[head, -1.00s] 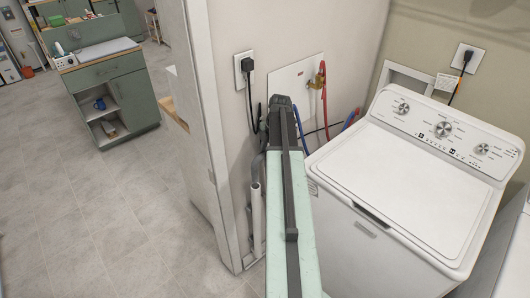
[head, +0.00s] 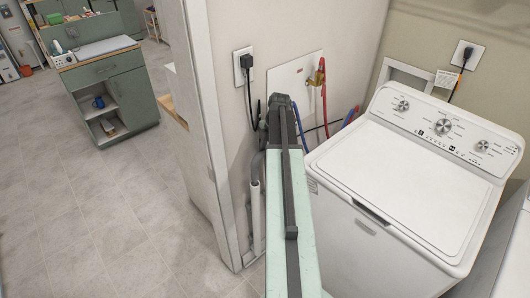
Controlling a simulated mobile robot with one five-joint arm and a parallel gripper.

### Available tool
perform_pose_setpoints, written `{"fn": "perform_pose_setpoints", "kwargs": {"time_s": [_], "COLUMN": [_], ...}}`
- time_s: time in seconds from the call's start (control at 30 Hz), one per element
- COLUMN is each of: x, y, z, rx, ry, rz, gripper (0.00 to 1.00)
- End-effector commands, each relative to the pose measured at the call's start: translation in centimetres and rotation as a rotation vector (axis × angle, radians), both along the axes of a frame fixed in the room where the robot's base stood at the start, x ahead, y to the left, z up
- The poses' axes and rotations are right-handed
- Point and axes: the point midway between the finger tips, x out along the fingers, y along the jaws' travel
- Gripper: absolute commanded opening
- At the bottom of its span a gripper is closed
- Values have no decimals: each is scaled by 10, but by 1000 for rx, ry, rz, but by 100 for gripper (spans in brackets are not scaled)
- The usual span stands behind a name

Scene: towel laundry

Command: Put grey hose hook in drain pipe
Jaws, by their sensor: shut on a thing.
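The white drain pipe (head: 256,222) stands upright near the wall, left of my arm. The grey hose hook (head: 257,168) is above it, with its lower end at the pipe's top opening. I cannot tell whether that end is inside the pipe or just over its rim. My gripper (head: 263,126) is at the far end of my pale green arm, above the grey hose, and is shut on the hose hook. The fingers are small, dark and mostly hidden by my arm.
A white washing machine (head: 400,190) stands close to the right of my arm. A wall outlet with a black plug (head: 246,64) and a brass valve with a red hose (head: 320,75) are behind. A door frame (head: 205,130) stands left; open floor (head: 110,220) lies beyond.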

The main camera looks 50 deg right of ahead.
Motion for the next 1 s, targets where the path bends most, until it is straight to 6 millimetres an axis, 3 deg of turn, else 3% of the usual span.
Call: {"fn": "perform_pose_setpoints", "kwargs": {"time_s": [1.0], "x": [1], "y": [1], "z": [-63], "rx": [0], "ry": [0], "rz": [2], "gripper": [0]}}
